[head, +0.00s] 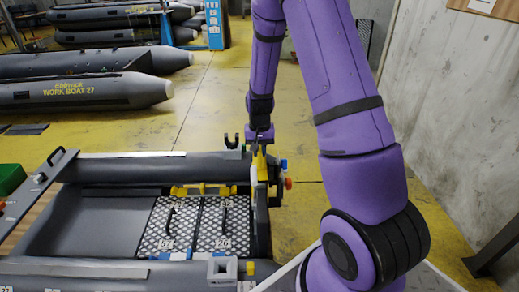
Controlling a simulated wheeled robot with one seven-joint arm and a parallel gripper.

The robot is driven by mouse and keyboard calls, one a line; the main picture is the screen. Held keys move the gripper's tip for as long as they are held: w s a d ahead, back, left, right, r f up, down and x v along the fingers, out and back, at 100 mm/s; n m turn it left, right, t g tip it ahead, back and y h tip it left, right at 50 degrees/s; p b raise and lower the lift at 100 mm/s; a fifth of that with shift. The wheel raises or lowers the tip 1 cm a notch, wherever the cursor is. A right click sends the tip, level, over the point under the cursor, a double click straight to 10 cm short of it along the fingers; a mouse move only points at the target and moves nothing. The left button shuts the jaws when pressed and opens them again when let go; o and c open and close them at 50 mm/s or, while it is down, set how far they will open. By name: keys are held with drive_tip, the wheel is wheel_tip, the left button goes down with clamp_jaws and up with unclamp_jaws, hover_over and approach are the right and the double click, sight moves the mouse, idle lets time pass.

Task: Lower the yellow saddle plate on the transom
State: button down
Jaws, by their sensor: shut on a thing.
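The yellow saddle plate (261,166) shows as a narrow upright yellow piece at the right end of the grey boat. My gripper (260,145) is directly above it, pointing down, and is shut on its top. The transom (262,225) is a dark board across the boat's right end, below and in line with the plate. The plate's lower edge meets the transom in the picture; whether it is seated or held just above cannot be told at this size. The fingertips are small and partly dark.
The boat's far tube (150,170) and two patterned floor panels (172,224) lie left of the transom. Red and blue knobs (286,176) stick out on its right. A white-grey bracket (222,270) sits on the near tube.

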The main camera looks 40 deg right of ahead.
drive_tip(key=shift+f, duration=0.1)
drive_tip(key=c, duration=1)
unclamp_jaws()
wheel_tip(320, 180, up, 11)
drive_tip(key=s+a+r+n+t, duration=0.1)
drive_tip(key=s+a+r+n, duration=0.1)
drive_tip(key=s+a+r, duration=0.45)
drive_tip(key=s+a+r+n+t, duration=0.1)
drive_tip(key=s+r+t, duration=0.15)
drive_tip(key=r, duration=0.65)
drive_tip(key=s+a+r+n, duration=0.1)
drive_tip(key=s+r, duration=0.1)
drive_tip(key=s, duration=0.3)
drive_tip(key=s+a+r+n+t, duration=0.1)
drive_tip(key=s+a+r, duration=0.1)
drive_tip(key=s, duration=0.4)
drive_tip(key=s+a+r+n, duration=0.1)
drive_tip(key=s+a+r, duration=0.1)
drive_tip(key=s, duration=0.4)
drive_tip(key=shift+a+r+n+t, duration=0.15)
drive_tip(key=shift+r+n+t, duration=0.25)
drive_tip(key=shift+r, duration=0.35)
